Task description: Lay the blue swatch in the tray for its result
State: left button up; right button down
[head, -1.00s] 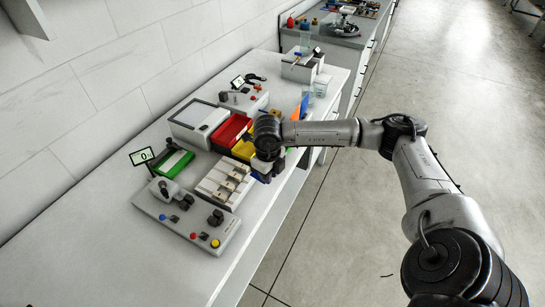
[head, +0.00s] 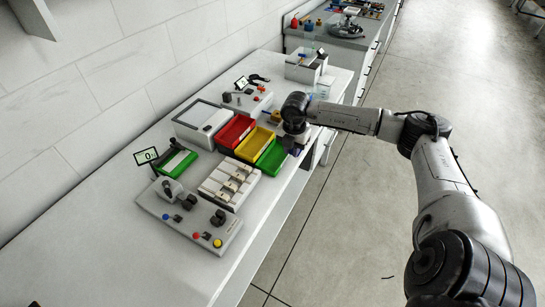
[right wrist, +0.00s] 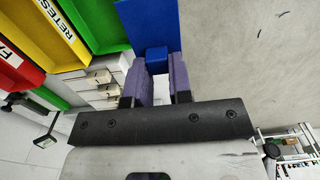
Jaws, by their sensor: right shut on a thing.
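The blue swatch (right wrist: 148,22) shows in the right wrist view as a flat blue sheet with a small blue block at its near end. My right gripper (right wrist: 157,62) has its purple fingers shut on that block. In the head view my right gripper (head: 295,148) is at the right side of the green tray (head: 272,158), near the bench's front edge; the swatch is not clear there. A yellow tray (head: 253,144) and a red tray (head: 233,131) stand beside the green one. In the wrist view the yellow tray (right wrist: 45,35) reads "RETES", the red one (right wrist: 14,62) "FA". My left gripper is not in view.
A white unit with small compartments (head: 216,193) and a control panel with knobs (head: 189,226) stand nearer on the bench. A small display (head: 146,156) reads 0 beside a green-topped device (head: 176,163). A white lidded box (head: 202,124) stands behind the red tray.

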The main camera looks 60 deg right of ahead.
jog(key=b, duration=0.1)
send_over(272, 163)
jog(key=f, duration=0.4)
jog(key=shift+s+a+f, duration=0.1)
jog(key=shift+s+f, duration=0.1)
jog(key=shift+f, duration=0.2)
jog(key=shift+w+f, duration=0.2)
jog(key=shift+w, duration=0.05)
jog(key=shift+f+b, duration=0.45)
jog(key=shift+f, duration=1.55)
jog(key=shift+f, duration=0.6)
jog(key=c, duration=1)
grip_release()
jog(key=shift+c, duration=0.2)
